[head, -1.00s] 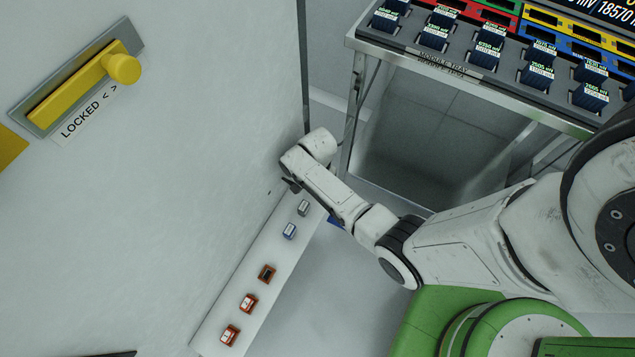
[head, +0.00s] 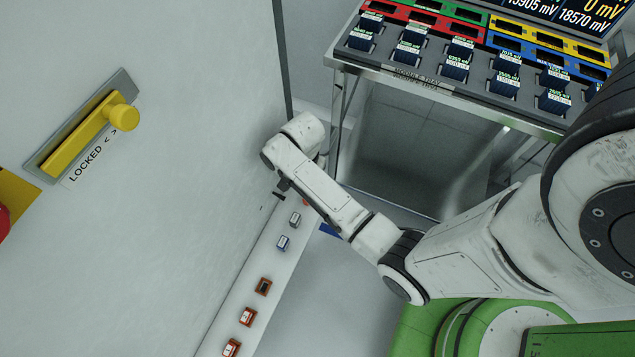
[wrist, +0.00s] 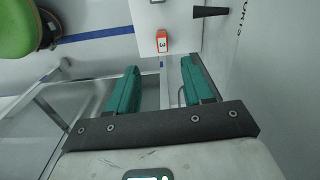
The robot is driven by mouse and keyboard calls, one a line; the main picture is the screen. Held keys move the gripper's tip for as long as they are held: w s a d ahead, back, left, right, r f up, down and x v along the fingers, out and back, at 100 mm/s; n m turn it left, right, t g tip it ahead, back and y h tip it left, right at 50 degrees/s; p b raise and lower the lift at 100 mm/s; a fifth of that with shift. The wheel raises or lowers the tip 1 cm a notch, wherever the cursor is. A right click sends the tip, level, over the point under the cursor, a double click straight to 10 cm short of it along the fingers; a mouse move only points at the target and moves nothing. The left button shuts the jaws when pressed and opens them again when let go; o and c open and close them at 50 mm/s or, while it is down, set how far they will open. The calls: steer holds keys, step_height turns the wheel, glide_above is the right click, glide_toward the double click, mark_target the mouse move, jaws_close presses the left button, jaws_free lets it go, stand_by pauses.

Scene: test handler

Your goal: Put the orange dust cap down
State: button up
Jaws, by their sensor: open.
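A small orange cap with a white label marked 3 (wrist: 162,41) sits at the end of a white shelf (wrist: 181,18) in the wrist view. My gripper (wrist: 160,66) has its two teal fingers apart with nothing between them. The cap lies just beyond the fingertips, roughly in line with the gap, and I see no contact. In the head view my gripper (head: 282,187) is at the far end of the shelf, close to the white wall, mostly hidden by my wrist. Only a red-orange speck (head: 306,202) shows beside it there, probably this cap.
The white wall (head: 190,200) bounds the left. A metal-framed module tray (head: 420,78) stands at the right.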

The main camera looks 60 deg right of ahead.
steer(key=s+a+r+n, duration=1)
steer(key=s+n, duration=0.3)
steer(key=n, duration=0.3)
steer(key=shift+s+a+r+t, duration=0.15)
steer(key=shift+a+r+t, duration=0.15)
steer(key=shift+r+t, duration=0.1)
